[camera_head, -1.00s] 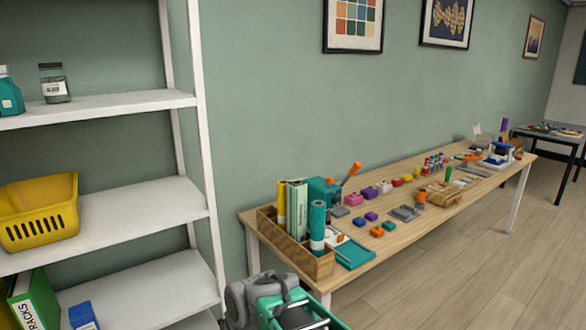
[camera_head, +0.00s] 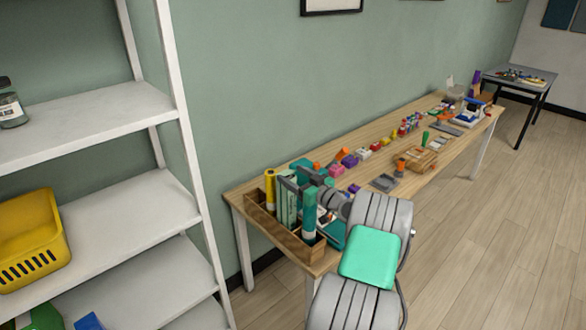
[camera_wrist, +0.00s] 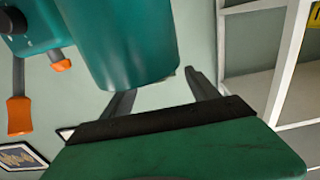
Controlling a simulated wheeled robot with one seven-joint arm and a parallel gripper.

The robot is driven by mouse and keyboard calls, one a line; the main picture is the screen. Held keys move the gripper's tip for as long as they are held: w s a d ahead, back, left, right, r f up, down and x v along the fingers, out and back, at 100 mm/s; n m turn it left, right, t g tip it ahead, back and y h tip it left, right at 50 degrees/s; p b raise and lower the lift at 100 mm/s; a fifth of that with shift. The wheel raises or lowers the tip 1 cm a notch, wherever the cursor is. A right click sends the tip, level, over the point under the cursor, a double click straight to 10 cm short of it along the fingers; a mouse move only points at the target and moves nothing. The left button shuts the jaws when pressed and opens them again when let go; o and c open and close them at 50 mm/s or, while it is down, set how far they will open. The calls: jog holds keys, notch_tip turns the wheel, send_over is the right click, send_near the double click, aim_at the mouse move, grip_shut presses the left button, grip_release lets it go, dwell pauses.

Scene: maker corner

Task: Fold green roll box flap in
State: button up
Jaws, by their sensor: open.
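The pale green roll box (camera_head: 287,208) stands upright in a wooden holder (camera_head: 314,257) at the near left end of the table, between a yellow roll (camera_head: 269,188) and a teal roll (camera_head: 309,214). My gripper (camera_head: 297,178) is open at the top of these rolls, its dark fingers partly covering the green box's top. The box's flap cannot be made out. In the wrist view, my gripper (camera_wrist: 165,88) has its two fingers apart, and a large teal cylinder (camera_wrist: 120,45), probably the teal roll, overlaps them. I cannot tell whether anything touches. The green box is not clear there.
A teal machine with an orange-tipped lever (camera_wrist: 18,115) shows beside the cylinder in the wrist view. A white shelf unit (camera_head: 110,125) with a yellow basket (camera_head: 30,240) stands at left. Small coloured parts and a wooden block (camera_head: 415,160) lie farther along the table (camera_head: 365,160).

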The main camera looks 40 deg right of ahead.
jog(key=shift+w, duration=0.5)
jog(key=c, duration=1.4)
jog(key=f+b, duration=0.1)
jog(key=b, duration=0.2)
jog(key=shift+d, duration=0.1)
jog(key=t+b, duration=0.1)
jog(key=b, duration=0.2)
jog(key=shift+s+f, duration=0.1)
jog(key=shift+f, duration=0.1)
jog(key=shift+r, duration=0.4)
jog(key=o, duration=1.4)
